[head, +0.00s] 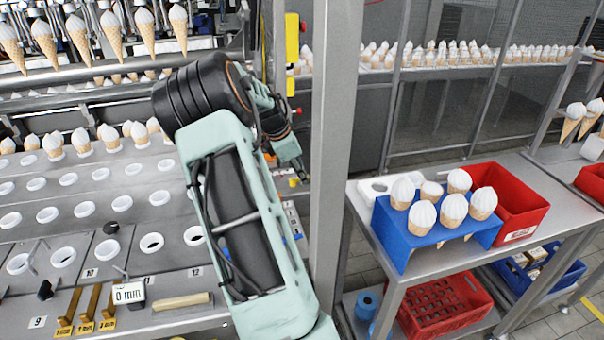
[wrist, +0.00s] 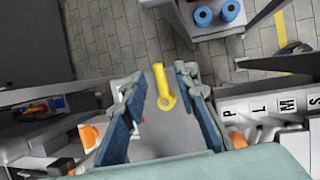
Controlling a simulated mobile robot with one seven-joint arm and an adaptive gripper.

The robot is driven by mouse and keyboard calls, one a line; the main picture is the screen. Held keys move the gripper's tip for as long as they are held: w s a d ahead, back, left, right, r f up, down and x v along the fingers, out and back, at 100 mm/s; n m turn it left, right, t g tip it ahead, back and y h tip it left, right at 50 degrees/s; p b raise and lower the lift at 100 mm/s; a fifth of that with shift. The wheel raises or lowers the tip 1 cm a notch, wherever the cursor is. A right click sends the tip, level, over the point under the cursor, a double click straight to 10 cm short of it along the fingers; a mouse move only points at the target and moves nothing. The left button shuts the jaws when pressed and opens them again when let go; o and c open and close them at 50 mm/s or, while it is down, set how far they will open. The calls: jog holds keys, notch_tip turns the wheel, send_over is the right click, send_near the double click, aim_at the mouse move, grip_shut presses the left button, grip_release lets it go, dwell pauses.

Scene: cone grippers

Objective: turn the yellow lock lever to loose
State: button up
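The yellow lock lever (wrist: 159,82) shows in the wrist view as a short bar with a ring at its lower end, against a grey metal plate. My gripper (wrist: 158,82) is open, with one blue-padded finger on each side of the lever in the picture. Gaps show between the lever and both fingers; how deep the lever sits between them I cannot tell. In the head view my gripper (head: 300,174) points down beside the grey post, and a small yellow bit beside its tips may be the lever. Any loose marking is not readable.
The grey post (head: 335,130) stands close to the right of my gripper. A panel lettered P, L, M, S (wrist: 272,105) and an orange knob (wrist: 238,140) lie right in the wrist view. A side table holds a blue cone stand (head: 405,243) and a red crate (head: 520,205).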

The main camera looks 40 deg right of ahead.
jog(key=shift+d+f, duration=0.2)
jog(key=shift+f, duration=0.2)
jog(key=shift+c, duration=0.3)
grip_shut()
